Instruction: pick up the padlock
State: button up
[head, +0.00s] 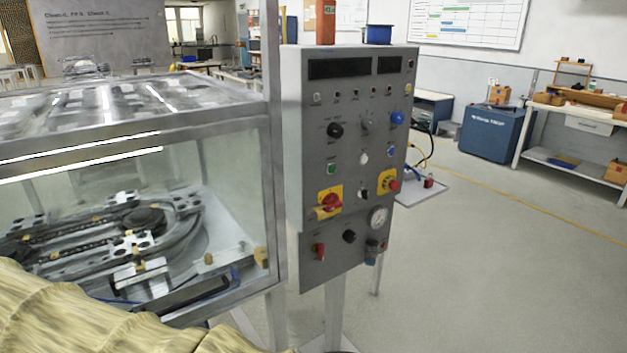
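I cannot make out a padlock for certain. A small brass-coloured block (261,257) shows at the lower right corner of the glazed machine enclosure (277,180). It may be the padlock, but it is too small to tell, and no shackle is clear. The grey control panel (318,130) beside the enclosure carries a red rotary switch on a yellow plate (329,201). I see no clear padlock on that switch. My gripper is not in the head view, so its state and anything in it are hidden.
An orange-red block (325,22) and a blue bin (377,34) stand on top of the panel. A blue cabinet (493,135) and a workbench (578,125) stand at the back right. The floor (490,270) right of the panel is clear.

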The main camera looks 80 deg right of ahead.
aim_at(428, 182)
jog(key=k, duration=0.35)
jog(key=u, duration=1.4)
jog(key=i, duration=0.75)
jog(key=z, duration=4.95)
jog(key=i, duration=1.3)
jog(key=z, duration=0.35)
